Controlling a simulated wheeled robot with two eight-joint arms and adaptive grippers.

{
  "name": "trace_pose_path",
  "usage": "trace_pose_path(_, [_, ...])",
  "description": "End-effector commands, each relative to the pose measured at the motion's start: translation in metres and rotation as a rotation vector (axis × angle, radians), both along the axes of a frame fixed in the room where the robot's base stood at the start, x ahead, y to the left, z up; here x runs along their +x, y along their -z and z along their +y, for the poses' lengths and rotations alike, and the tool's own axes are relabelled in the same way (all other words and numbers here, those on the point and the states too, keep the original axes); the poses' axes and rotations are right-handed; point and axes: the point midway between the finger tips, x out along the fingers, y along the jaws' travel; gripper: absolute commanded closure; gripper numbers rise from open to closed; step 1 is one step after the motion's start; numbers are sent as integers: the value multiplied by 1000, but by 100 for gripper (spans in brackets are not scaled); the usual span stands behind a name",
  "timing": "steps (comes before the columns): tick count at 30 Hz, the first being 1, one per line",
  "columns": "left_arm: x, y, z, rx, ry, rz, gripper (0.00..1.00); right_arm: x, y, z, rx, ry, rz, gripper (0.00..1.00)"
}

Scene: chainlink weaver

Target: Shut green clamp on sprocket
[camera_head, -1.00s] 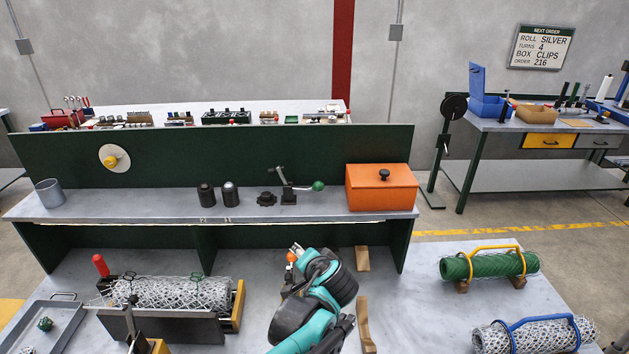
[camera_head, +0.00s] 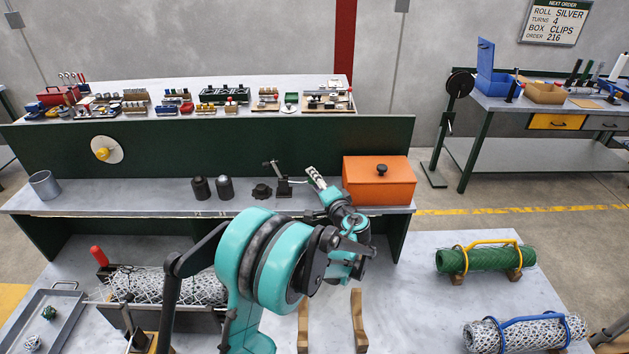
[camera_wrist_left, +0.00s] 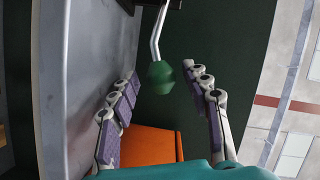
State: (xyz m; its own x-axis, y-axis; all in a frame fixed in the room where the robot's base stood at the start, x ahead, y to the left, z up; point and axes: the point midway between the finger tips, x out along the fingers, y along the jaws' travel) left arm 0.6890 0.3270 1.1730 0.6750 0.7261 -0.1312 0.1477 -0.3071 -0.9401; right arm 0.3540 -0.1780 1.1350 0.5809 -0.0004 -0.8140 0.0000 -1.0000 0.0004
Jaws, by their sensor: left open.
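The clamp (camera_head: 284,186) stands on the raised shelf, a dark upright body. Its green knob (camera_wrist_left: 160,78) hangs on a bent silver lever (camera_wrist_left: 156,35) in the left wrist view. My left gripper (camera_head: 316,178) is at the shelf just right of the clamp, and largely hides the knob in the head view. In the left wrist view its two fingers (camera_wrist_left: 162,85) are open, one on each side of the knob, with visible gaps. A small black sprocket-like part (camera_head: 262,191) sits left of the clamp. My right gripper is not in view.
An orange lidded box (camera_head: 379,182) stands close right of my left gripper. Two dark cylinders (camera_head: 212,188) and a grey cup (camera_head: 44,185) stand left on the shelf. A green back panel (camera_head: 230,150) rises behind. Wire mesh rolls (camera_head: 487,258) lie on the lower table.

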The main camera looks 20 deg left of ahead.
Motion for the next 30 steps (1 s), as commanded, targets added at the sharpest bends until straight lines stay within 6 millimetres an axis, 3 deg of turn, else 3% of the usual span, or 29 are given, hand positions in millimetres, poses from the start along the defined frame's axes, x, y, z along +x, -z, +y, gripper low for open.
trace_pose_path(12, [10, 2, 11, -1, 0, 0, 52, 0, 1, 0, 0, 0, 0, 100])
trace_pose_path(14, [10, 2, 11, -1, 0, 0, 63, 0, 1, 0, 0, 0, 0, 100])
trace_pose_path(18, [10, 2, 11, -1, 0, 0, 100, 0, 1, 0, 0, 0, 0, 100])
trace_pose_path(30, [9, -4, 11, -36, 0, -18, 100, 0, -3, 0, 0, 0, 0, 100])
